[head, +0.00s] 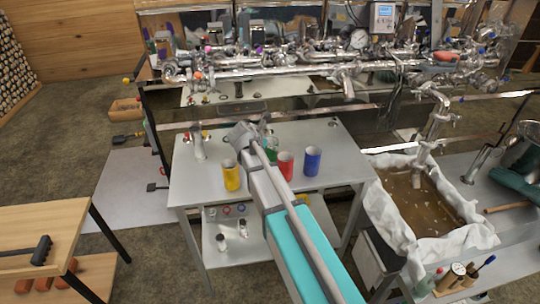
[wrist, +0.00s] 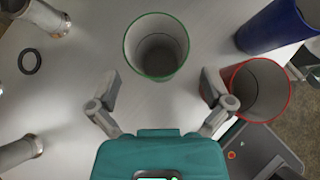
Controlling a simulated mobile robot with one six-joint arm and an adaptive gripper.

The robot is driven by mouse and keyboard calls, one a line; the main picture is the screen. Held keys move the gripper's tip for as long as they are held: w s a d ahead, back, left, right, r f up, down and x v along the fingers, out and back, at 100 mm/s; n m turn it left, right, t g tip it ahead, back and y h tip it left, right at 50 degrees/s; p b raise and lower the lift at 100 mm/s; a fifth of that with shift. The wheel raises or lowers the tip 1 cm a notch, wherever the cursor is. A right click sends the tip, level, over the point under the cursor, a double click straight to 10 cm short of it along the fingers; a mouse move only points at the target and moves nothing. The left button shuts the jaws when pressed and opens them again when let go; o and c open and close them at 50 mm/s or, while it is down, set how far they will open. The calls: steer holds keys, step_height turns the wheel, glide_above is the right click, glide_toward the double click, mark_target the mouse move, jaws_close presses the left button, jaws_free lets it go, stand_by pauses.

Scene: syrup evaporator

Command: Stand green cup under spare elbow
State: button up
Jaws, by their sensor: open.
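The green cup (wrist: 157,47) stands upright and empty on the grey table, in the wrist view just ahead of my gripper (wrist: 160,82). My gripper is open, with one finger at each side below the cup's near rim, and holds nothing. In the head view the green cup (head: 272,146) is mostly hidden behind my arm. A metal pipe elbow (head: 198,145) comes down at the table's left side. Metal tube ends also show at the left of the wrist view (wrist: 18,152). I cannot tell which is the spare elbow.
The red cup (wrist: 258,92) is close beside my right finger, with the blue cup (wrist: 274,28) beyond it. The yellow cup (head: 231,175) stands left of my arm. A black ring (wrist: 30,61) lies on the table (head: 345,160). A cloth-lined basin (head: 470,243) is at right.

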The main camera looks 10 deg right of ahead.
steer(key=b+x, duration=0.2)
steer(key=shift+w+f, duration=0.25)
steer(key=shift+f, duration=0.15)
steer(key=shift+b+x, duration=0.5)
steer(key=shift+x, duration=0.4)
steer(key=c, duration=1)
steer(key=shift+r, duration=0.1)
steer(key=shift+c, duration=0.2)
steer(key=shift+r, duration=0.1)
step_height(320, 180, up, 10)
steer(key=p, duration=1)
